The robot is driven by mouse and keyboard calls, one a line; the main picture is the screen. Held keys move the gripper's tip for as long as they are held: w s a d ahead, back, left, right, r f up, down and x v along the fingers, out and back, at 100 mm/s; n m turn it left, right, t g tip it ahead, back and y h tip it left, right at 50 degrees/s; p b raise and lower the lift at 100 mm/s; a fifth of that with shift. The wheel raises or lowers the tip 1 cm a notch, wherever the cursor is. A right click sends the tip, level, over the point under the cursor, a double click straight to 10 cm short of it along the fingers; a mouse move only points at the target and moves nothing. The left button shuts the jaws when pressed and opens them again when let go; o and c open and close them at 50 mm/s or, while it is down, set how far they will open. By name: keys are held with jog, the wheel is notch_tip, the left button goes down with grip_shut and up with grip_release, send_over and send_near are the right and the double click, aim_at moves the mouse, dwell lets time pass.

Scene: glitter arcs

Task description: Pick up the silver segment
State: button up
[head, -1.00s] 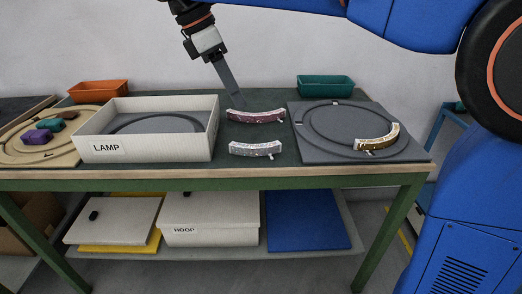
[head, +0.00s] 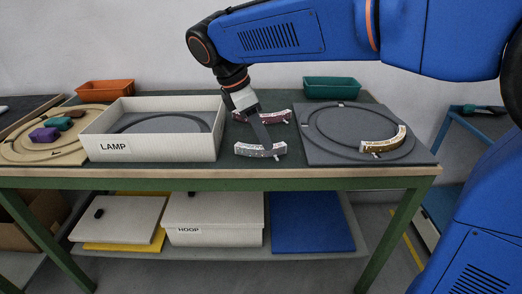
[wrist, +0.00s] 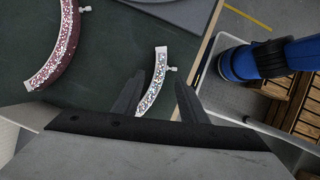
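The silver segment (head: 247,150) is a short curved, glittery piece lying on the dark green table top near the front edge. In the wrist view the silver segment (wrist: 153,82) lies between the two fingers, with a small peg at its side. My gripper (head: 267,147) is over it in the head view and hides part of it. In the wrist view my gripper (wrist: 158,77) is open, one finger on each side of the segment with gaps between. I cannot tell how far above the table the fingertips are.
A dark red segment (head: 276,114) lies just behind, also at upper left in the wrist view (wrist: 62,40). The LAMP box (head: 150,148) stands at left. Green (head: 331,88) and orange (head: 104,90) bins stand behind.

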aim_at(261, 152)
jog(key=shift+x, duration=1.9)
jog(key=shift+w, duration=0.1)
jog(key=shift+c, duration=0.4)
grip_shut()
jog(key=shift+r, duration=0.15)
